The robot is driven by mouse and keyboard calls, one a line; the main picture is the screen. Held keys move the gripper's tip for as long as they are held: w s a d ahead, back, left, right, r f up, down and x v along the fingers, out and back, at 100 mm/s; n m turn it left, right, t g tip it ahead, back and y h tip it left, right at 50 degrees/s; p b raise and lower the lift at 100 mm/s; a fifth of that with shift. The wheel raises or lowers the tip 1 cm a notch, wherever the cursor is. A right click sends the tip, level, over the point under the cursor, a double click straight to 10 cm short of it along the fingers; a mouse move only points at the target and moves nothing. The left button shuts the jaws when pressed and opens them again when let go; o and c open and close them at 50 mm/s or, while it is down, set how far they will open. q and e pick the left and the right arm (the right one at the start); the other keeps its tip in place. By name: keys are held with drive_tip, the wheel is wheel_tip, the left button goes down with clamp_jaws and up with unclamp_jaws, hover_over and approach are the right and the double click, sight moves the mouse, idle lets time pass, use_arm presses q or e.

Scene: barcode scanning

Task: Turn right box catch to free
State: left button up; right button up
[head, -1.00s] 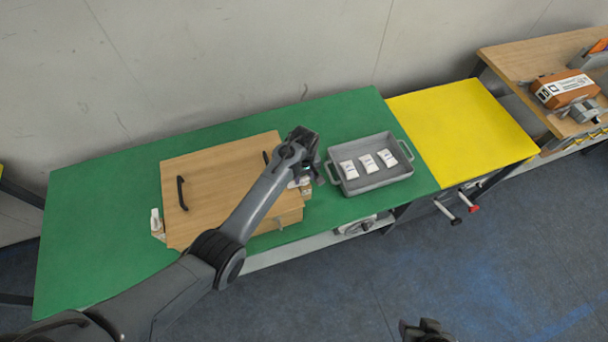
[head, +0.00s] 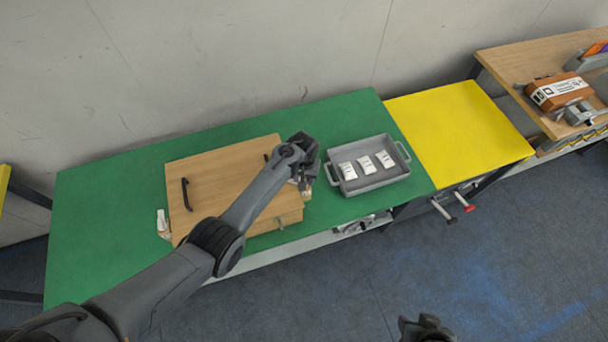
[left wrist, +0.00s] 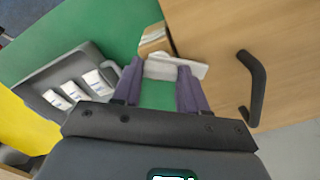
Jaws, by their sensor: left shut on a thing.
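The wooden box (head: 225,180) lies on the green table top, with a black handle (head: 186,194) on its left and another handle partly behind my arm. My left gripper (head: 305,180) is at the box's right edge. In the left wrist view, its purple fingers (left wrist: 162,88) are on both sides of a pale catch (left wrist: 175,68) by the box edge, and it is shut on this catch. My arm and gripper mostly hide the catch in the head view. Another white catch (head: 161,220) shows at the box's left edge. My right gripper (head: 427,328) is only partly visible at the bottom, away from the table.
A grey tray (head: 404,166) with several white packets stands just right of my left gripper. A yellow table top (head: 460,125) adjoins on the right. A wooden table (head: 530,60) with an orange-brown box (head: 560,90) is farther right. Green table (head: 110,200) left of the box is clear.

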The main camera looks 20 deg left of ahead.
use_arm(q)
drive_tip(key=m, duration=0.3)
drive_tip(key=shift+p, duration=0.35)
drive_tip(key=m, duration=0.2)
drive_tip(key=shift+m, duration=0.3)
drive_tip(key=m, duration=0.3)
drive_tip(key=shift+m, duration=1.3)
drive_tip(key=o, duration=1.1)
drive_tip(key=shift+c, duration=0.2)
drive_tip(key=shift+r, duration=0.15)
wheel_tip(320, 180, up, 10)
drive_tip(key=p, duration=0.4)
drive_tip(key=shift+r, duration=0.25)
